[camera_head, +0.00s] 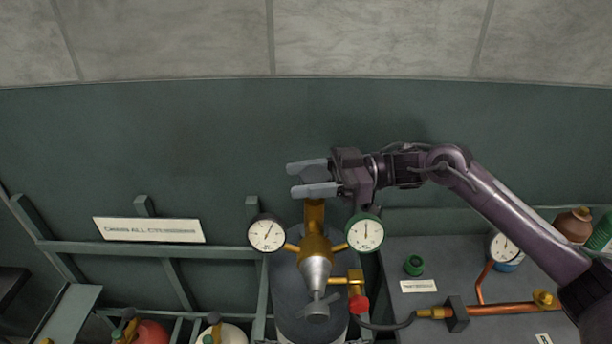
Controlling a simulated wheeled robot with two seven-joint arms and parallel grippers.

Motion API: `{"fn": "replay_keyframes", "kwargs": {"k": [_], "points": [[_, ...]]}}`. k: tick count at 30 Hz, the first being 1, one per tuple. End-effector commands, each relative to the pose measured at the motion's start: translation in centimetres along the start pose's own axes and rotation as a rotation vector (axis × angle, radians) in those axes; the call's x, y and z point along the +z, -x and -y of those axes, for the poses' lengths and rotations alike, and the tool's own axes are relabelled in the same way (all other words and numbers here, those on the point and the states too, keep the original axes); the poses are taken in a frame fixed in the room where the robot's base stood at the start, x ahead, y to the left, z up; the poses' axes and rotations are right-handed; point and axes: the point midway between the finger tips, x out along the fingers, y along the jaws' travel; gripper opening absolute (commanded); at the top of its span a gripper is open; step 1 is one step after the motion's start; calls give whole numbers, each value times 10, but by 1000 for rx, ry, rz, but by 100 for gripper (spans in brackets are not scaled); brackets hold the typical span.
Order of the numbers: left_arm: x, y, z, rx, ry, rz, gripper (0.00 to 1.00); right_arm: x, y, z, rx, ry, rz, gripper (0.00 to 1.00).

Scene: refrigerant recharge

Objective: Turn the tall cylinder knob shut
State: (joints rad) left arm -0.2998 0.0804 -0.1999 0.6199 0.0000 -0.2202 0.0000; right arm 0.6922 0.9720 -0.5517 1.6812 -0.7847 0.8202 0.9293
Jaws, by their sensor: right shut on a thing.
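A tall grey cylinder (287,300) stands at the bottom centre with a brass valve body (316,247) on top. A brass stem (314,212) rises from the valve to the fingers of my right gripper (311,179). My right gripper comes in from the right with its fingers pointing left. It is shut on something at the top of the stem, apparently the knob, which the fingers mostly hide. My left gripper is not in view.
White dial gauges flank the valve, a dark-rimmed one (267,234) left and a green-rimmed one (365,233) right. A red knob (359,304) and black hose (390,325) lie close right. A rack (150,250) with a label sign (148,230) stands left. Copper pipe (500,309) runs right.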

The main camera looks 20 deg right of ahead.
Motion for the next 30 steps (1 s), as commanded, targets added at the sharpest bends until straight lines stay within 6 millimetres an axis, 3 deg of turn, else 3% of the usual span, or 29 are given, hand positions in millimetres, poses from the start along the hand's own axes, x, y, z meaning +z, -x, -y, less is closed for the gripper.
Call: {"fn": "replay_keyframes", "kwargs": {"k": [9, 24, 25, 30], "points": [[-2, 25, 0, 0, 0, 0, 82, -1, 0, -2, 181, -1, 1, 27], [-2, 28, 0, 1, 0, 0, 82, 0, 1, -4, 241, -1, 1, 27], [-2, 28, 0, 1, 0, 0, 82, 0, 1, -4, 241, -1, 1, 54], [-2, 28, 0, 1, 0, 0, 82, 0, 1, -4, 240, -1, 0, 72]]}}
